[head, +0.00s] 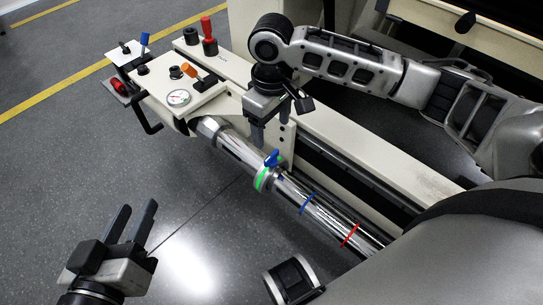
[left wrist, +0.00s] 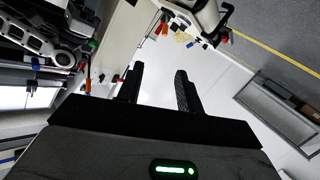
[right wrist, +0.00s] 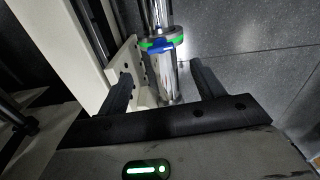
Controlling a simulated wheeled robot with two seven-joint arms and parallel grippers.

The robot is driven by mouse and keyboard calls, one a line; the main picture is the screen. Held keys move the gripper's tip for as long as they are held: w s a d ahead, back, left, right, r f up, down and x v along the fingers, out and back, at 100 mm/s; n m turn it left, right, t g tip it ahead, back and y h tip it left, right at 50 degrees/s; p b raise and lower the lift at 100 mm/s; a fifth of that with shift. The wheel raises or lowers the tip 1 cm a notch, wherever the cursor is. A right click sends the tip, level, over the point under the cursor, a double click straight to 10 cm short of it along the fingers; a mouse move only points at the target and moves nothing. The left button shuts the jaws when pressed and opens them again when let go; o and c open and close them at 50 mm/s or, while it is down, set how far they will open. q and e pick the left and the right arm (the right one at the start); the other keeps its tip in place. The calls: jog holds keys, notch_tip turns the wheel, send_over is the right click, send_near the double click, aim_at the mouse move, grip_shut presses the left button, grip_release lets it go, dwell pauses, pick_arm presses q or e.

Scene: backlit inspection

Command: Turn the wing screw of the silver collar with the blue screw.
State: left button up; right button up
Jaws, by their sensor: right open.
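The silver collar (head: 262,178) with green markings sits around a shiny tube, and its blue wing screw (head: 272,158) stands up on top. In the right wrist view the collar (right wrist: 163,38) and blue screw (right wrist: 160,48) lie beyond the fingertips, near the top middle. My right gripper (head: 267,138) is open and empty, pointing down over the tube just behind the collar; its fingers (right wrist: 163,82) are wide apart, touching nothing that I can see. My left gripper (head: 134,215) is open and empty over the floor at lower left; its fingers show in the left wrist view (left wrist: 158,85).
The chrome tube (head: 325,215) carries a blue ring (head: 308,203) and a red ring (head: 351,235). A pale bracket with holes stands close beside the right gripper (right wrist: 130,65). A panel with a gauge (head: 178,97) and several knobs stands at upper left. The floor at left is clear.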

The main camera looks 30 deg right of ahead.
aim_at(272, 155)
notch_tip(272, 155, down, 8)
jog(key=b, duration=0.3)
jog(key=shift+f, duration=0.15)
jog(key=shift+f+b, duration=0.4)
jog(key=shift+f, duration=0.05)
pick_arm(q)
jog(key=shift+w+d+r+n+t+h, duration=0.15)
jog(key=shift+w+r+t+h, duration=0.05)
jog(key=shift+r+t+h, duration=0.3)
jog(key=shift+w+d+r+n+t+h, duration=0.2)
jog(key=shift+r+t+h, duration=0.15)
jog(key=shift+r, duration=0.25)
pick_arm(e)
jog(key=c, duration=1)
pick_arm(q)
jog(key=shift+r, duration=0.15)
pick_arm(e)
jog(key=shift+r, duration=0.1)
